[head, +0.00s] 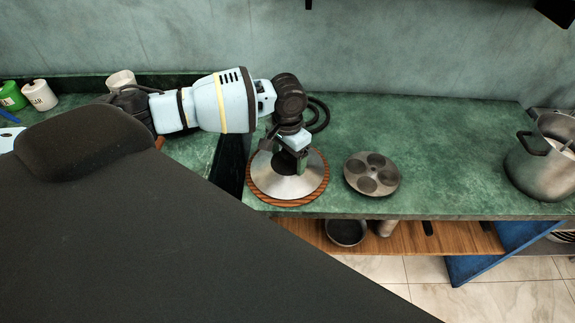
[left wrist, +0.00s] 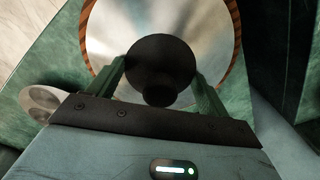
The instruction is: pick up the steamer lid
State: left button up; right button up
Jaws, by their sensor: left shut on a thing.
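The steamer lid (head: 275,187) is a round silver disc near the front left of the green counter. A brown, striped round rim (head: 262,197) shows around its edge. I cannot tell whether the lid still rests on what lies under it. My left gripper (head: 292,160) reaches down over the middle of the lid and hides its knob in the head view. In the left wrist view the lid (left wrist: 112,35) lies below the fingers, and the dark round knob (left wrist: 160,60) sits between the two green fingers (left wrist: 163,82). The left gripper is shut on this knob. My right gripper is out of view.
A grey round pan with several hollows (head: 372,190) lies just right of the lid. A metal pot (head: 540,172) stands at the far right. A dark gap (head: 232,165) splits the counter left of the lid. The counter's right middle (head: 450,150) is clear.

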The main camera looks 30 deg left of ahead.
pick_arm(q)
jog(key=shift+c, duration=0.9)
jog(key=shift+r, duration=0.1)
notch_tip(320, 180, up, 9)
jog(key=shift+p, duration=0.35)
jog(key=shift+r, duration=0.4)
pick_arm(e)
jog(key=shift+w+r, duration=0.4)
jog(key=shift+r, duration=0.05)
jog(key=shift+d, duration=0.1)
